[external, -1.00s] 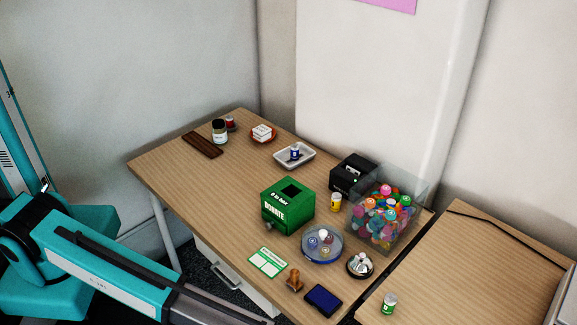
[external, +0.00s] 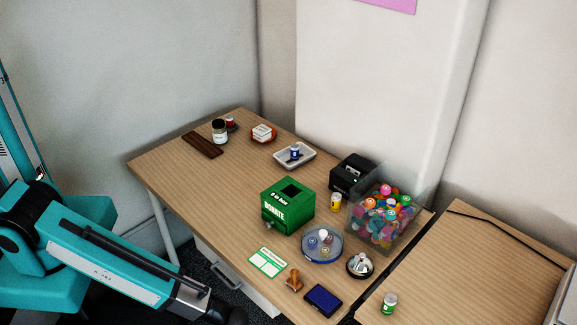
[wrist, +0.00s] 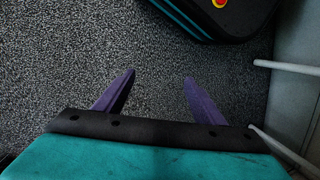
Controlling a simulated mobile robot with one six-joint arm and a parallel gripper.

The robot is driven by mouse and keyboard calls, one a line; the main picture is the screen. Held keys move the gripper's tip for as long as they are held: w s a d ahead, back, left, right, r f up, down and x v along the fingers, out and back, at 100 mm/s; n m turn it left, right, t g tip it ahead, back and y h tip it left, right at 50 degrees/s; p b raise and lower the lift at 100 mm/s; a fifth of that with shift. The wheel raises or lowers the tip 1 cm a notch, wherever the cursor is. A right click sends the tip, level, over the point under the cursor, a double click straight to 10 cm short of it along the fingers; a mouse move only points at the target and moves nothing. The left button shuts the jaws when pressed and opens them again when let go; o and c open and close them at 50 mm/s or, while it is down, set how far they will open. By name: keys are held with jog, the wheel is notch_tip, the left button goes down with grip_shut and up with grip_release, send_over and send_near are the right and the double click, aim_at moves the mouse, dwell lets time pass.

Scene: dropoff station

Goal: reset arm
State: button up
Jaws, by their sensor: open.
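My gripper (wrist: 159,82) shows in the wrist view with its two purple fingers spread apart and nothing between them. It points down over the grey carpet (wrist: 85,60). In the external view my teal arm is at the lower left, in front of the desk, and the gripper itself is out of that picture.
The wooden desk (external: 170,172) holds a green donation box (external: 288,206), a clear bin of colourful items (external: 383,217), a white tray (external: 294,156), a blue ink pad (external: 323,300) and a wooden stamp (external: 294,280). White desk legs (wrist: 287,67) stand at right in the wrist view.

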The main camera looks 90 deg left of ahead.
jog(key=s+a+m+g+p, duration=0.1)
jog(key=s+m, duration=0.1)
jog(key=s, duration=0.6)
jog(key=s+a+r+m+g+h, duration=0.1)
jog(key=s+m+g, duration=0.1)
jog(key=s, duration=0.6)
jog(key=shift+s+r+m+p, duration=0.2)
jog(key=shift+s+m+p, duration=0.15)
jog(key=shift+m, duration=0.15)
